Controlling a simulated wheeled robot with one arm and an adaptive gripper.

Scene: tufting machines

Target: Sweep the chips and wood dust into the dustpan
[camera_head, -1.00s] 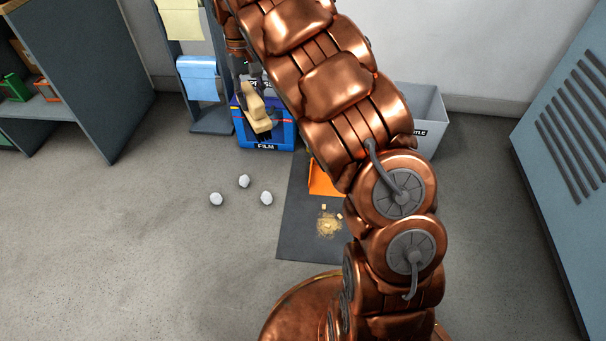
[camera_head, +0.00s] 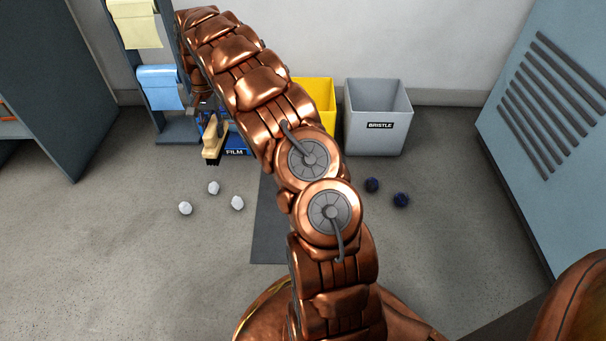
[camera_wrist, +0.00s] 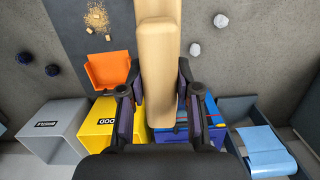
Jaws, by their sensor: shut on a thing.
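My gripper (camera_wrist: 160,100) is shut on a pale wooden hand brush (camera_wrist: 157,45), which rises between its fingers in the wrist view. In the head view the brush (camera_head: 212,145) hangs in front of the blue bin, dark bristles downward. The orange dustpan (camera_wrist: 108,70) lies left of the brush in the wrist view, on the dark mat (camera_wrist: 75,30). The chips and wood dust (camera_wrist: 97,17) form a small tan pile on the mat, beyond the dustpan and apart from it. My arm hides dustpan and pile in the head view.
Along the wall stand a blue FILM bin (camera_head: 236,151), a yellow bin (camera_head: 320,95) and a grey BRISTLE bin (camera_head: 375,140). White lumps (camera_head: 213,188) and dark blue lumps (camera_head: 401,200) lie either side of the mat. A slatted cabinet (camera_head: 555,100) bounds the right.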

